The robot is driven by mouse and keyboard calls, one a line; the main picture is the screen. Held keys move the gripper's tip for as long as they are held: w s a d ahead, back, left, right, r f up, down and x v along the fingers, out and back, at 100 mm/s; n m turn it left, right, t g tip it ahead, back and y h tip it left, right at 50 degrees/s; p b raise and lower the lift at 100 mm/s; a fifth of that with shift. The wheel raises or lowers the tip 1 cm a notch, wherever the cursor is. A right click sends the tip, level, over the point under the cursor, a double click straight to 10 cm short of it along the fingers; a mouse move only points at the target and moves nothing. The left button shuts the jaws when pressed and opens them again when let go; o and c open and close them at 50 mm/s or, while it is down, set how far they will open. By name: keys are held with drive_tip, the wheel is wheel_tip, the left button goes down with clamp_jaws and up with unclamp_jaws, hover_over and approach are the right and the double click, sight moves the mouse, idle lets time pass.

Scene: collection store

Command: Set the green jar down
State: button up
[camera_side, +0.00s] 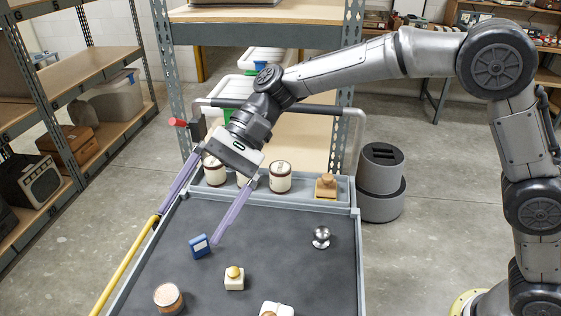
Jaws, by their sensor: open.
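I see no green jar on the cart in this view. My gripper (187,228) reaches down over the back left of the grey cart (290,245). Its long purple fingers are spread wide apart, with nothing visible between them. The right fingertip is close to a small blue box (199,245); I cannot tell whether they touch. White jars with dark bands, one at the left (214,172) and one at the right (280,177), stand in the cart's rear trough behind my gripper. Another is partly hidden by it.
A wooden stamp-like item (326,186) stands in the trough. The cart's right middle is mostly clear.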

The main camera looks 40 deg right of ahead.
drive_tip(key=s+d+r+n+t+h, duration=0.2)
drive_tip(key=s+d, duration=0.2)
drive_tip(key=d, duration=0.6)
drive_tip(key=s+d+r+n+t+h, duration=0.1)
drive_tip(key=s+d+t+h, duration=0.3)
drive_tip(key=d, duration=0.6)
drive_tip(key=s+d+f+n+t+h, duration=0.1)
drive_tip(key=s+d+f+n+h, duration=0.1)
drive_tip(key=s+d, duration=0.5)
drive_tip(key=s+d+f+n+t+h, duration=0.1)
drive_tip(key=s+d+f+n+h, duration=0.1)
drive_tip(key=s+d, duration=0.4)
drive_tip(key=d+f, duration=0.1)
drive_tip(key=d, duration=0.3)
drive_tip(key=shift+s+t+h, duration=0.3)
drive_tip(key=shift+s, duration=0.05)
